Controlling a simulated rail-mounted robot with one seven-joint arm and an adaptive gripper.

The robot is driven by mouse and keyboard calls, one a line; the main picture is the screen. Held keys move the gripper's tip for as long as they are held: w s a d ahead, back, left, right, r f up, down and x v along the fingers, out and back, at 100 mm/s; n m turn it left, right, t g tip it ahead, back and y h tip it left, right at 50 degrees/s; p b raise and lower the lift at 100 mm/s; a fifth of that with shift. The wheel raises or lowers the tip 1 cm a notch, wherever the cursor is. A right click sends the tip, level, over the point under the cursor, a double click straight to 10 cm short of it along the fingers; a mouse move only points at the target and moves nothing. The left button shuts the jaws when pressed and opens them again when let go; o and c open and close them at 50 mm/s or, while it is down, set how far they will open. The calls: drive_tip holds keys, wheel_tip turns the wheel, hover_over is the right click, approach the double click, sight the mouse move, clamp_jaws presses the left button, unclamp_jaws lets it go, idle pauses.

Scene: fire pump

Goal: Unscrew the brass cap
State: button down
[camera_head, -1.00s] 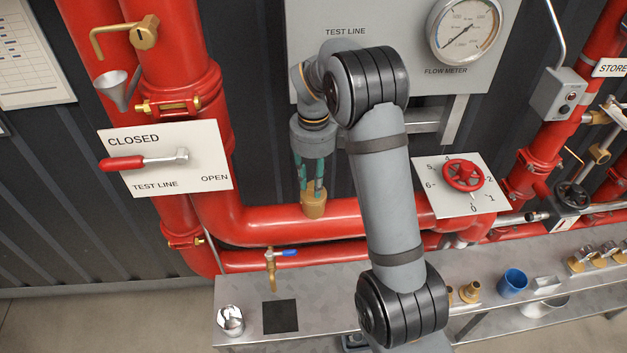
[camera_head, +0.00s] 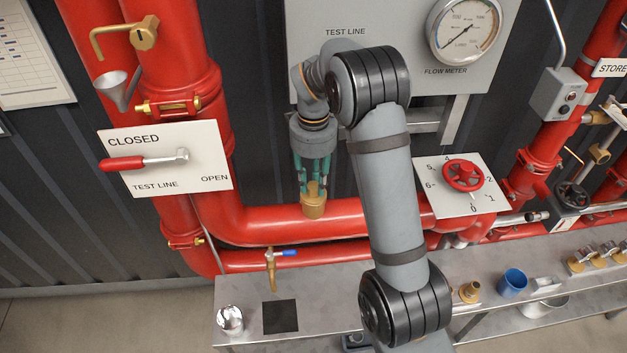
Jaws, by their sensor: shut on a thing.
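The brass cap (camera_head: 313,208) sits on top of the upper red horizontal pipe (camera_head: 275,222), in the middle of the view. My gripper (camera_head: 313,187) points down from above, with its green-edged fingers closed around the upper part of the brass piece. The lower part of the brass shows below the fingertips, against the pipe. The threads and the seat under the cap cannot be made out. My arm comes in from the lower right and bends down over the cap.
A red lever (camera_head: 123,163) on a CLOSED/OPEN plate is left. A red handwheel (camera_head: 463,176) on a numbered dial is right. Below, the metal bench (camera_head: 345,283) holds a black square mat (camera_head: 280,316), a metal cup (camera_head: 230,319), a blue cup (camera_head: 513,282) and brass fittings.

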sight(313, 185)
drive_tip(key=shift+n, duration=0.6)
drive_tip(key=n, duration=0.4)
drive_tip(key=shift+n, duration=1.1)
drive_tip(key=shift+p, duration=0.3)
drive_tip(key=shift+n, duration=0.9)
drive_tip(key=shift+r+p, duration=2.25)
drive_tip(key=shift+r, duration=0.75)
